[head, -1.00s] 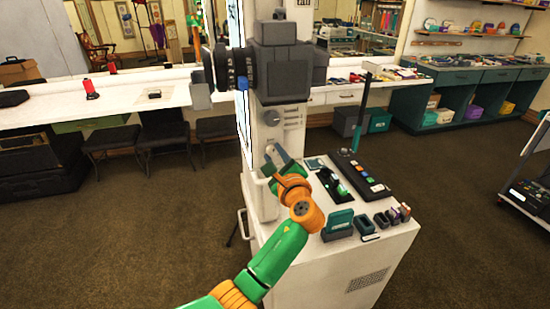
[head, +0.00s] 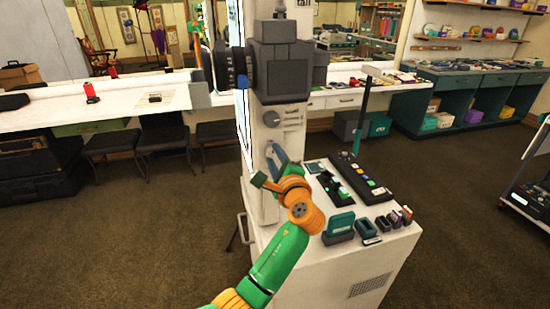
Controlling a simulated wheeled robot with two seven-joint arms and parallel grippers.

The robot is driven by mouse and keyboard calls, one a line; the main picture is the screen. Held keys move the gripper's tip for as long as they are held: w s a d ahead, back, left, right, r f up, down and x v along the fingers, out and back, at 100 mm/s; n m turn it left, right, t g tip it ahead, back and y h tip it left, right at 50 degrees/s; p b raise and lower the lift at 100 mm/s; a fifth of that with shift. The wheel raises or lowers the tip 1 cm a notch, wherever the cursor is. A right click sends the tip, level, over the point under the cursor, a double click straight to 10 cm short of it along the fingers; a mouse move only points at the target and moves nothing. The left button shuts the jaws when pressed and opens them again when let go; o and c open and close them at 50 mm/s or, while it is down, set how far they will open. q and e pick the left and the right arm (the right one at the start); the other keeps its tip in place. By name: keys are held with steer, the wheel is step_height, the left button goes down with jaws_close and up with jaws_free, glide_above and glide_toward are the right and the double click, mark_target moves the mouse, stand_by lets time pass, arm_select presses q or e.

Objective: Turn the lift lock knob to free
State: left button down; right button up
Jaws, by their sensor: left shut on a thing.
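My left arm comes up from the bottom, and its gripper (head: 273,160) is against the front of the white column (head: 262,205), below the camera-like head. The gripper is shut on a small part at the column face, which looks to be the lift lock knob. The jaws and wrist hide most of that part, so its pointer and any marks cannot be read. My right gripper is not in view.
A dark grey camera (head: 281,75) tops the column. A pale handle (head: 243,228) juts from the cabinet's left side. Open floor lies to the left.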

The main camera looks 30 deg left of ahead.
arm_select(q)
steer(key=c, duration=0.5)
jaws_free()
steer(key=b+v, duration=0.1)
steer(key=v, duration=0.6)
steer(key=shift+b, duration=0.4)
